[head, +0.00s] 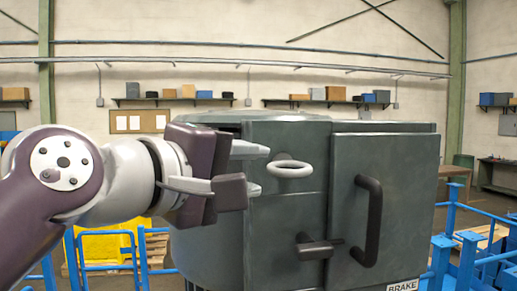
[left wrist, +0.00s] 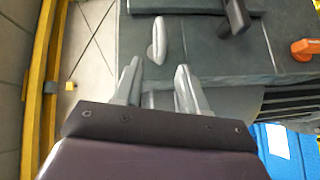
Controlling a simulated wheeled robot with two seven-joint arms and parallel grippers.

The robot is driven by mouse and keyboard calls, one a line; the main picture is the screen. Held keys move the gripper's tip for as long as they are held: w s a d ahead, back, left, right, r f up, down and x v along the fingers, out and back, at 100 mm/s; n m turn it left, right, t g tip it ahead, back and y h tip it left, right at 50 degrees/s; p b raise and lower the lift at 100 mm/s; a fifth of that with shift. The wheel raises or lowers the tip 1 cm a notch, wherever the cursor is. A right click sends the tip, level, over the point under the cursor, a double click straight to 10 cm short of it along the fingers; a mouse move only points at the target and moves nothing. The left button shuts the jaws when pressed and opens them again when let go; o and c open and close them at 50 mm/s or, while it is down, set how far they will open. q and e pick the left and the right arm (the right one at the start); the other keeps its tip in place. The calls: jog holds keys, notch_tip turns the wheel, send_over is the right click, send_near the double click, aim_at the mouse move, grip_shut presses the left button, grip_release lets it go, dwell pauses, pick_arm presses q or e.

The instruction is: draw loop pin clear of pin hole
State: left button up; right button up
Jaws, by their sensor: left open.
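The loop pin (head: 291,169) shows as a pale ring on the front of the dark green housing (head: 290,220). It also shows edge-on in the left wrist view (left wrist: 159,40). Its shank and the pin hole are hidden behind the ring. My left gripper (head: 258,170) is open and empty, just left of the ring in the head view. In the left wrist view the two fingertips (left wrist: 158,76) are spread, with the ring ahead of the gap and apart from both fingers. My right gripper is in neither view.
Right of the ring is a black door handle (head: 369,220); below is a short dark lever (head: 315,247). A "BRAKE" label (head: 403,286) sits at the bottom. Blue railings (head: 465,235) stand on the right. An orange handle (left wrist: 305,48) shows in the wrist view.

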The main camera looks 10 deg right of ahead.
aim_at(269, 170)
pick_arm(q)
jog(key=p+x, duration=0.1)
jog(key=x, duration=0.5)
jog(key=shift+d, duration=0.25)
jog(key=shift+s+a, duration=0.3)
jog(key=shift+a, duration=0.35)
jog(key=shift+c, duration=0.6)
jog(key=shift+d, duration=0.2)
grip_shut()
jog(key=s, duration=1)
jog(key=shift+s+d, duration=0.25)
jog(key=shift+s, duration=0.1)
